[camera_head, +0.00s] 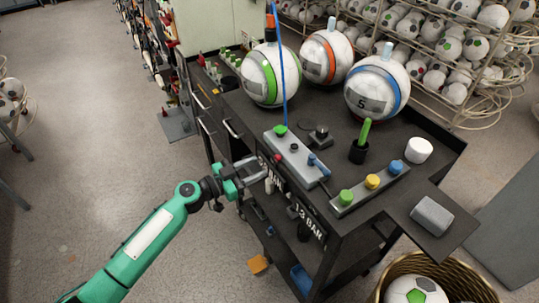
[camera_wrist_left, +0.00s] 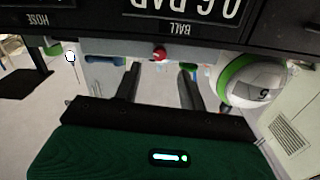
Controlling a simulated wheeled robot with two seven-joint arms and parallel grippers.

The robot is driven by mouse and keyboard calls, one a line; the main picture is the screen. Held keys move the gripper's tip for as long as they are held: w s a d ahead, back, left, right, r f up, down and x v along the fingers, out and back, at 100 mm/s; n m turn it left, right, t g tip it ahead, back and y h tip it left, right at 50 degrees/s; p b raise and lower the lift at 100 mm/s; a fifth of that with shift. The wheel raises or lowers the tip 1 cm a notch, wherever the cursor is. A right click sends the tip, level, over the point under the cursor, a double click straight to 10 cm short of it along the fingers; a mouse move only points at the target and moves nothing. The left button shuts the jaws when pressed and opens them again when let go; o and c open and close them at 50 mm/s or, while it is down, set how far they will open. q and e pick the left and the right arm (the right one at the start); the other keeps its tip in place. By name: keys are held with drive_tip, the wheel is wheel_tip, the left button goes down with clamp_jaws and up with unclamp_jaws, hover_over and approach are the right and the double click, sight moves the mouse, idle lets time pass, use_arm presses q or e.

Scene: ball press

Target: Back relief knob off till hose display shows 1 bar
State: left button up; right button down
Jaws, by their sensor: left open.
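My left gripper (camera_head: 250,172) is open and empty at the front edge of the black cart. In the left wrist view its two fingers (camera_wrist_left: 158,68) point toward a red knob (camera_wrist_left: 159,54), with the knob between them in the picture and apart from them. The red knob (camera_head: 278,157) sits on the front of the grey press block (camera_head: 298,158); I cannot tell for sure that it is the relief knob. The hose display (camera_head: 309,222) on the cart front seems to read 1.3 BAR. The ball display (camera_wrist_left: 190,8) reads about 0.6 BAR, upside down.
A blue lever (camera_head: 318,165) and a green knob (camera_head: 281,130) are on the block. A strip with green, yellow and blue buttons (camera_head: 371,182) lies to the right. Three balls (camera_head: 328,57) stand behind. A blue hose (camera_head: 281,70) rises at the back. Floor left is clear.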

sight(275, 159)
use_arm(q)
drive_tip(key=p+x, duration=0.1)
drive_tip(key=x, duration=0.3)
drive_tip(key=shift+d+r, duration=0.15)
drive_tip(key=shift+w+d+p, duration=0.35)
drive_tip(key=shift+w+d, duration=0.1)
drive_tip(key=shift+d, duration=0.1)
use_arm(e)
drive_tip(key=shift+r, duration=1.25)
use_arm(q)
drive_tip(key=shift+c, duration=0.2)
use_arm(e)
drive_tip(key=shift+d, duration=0.1)
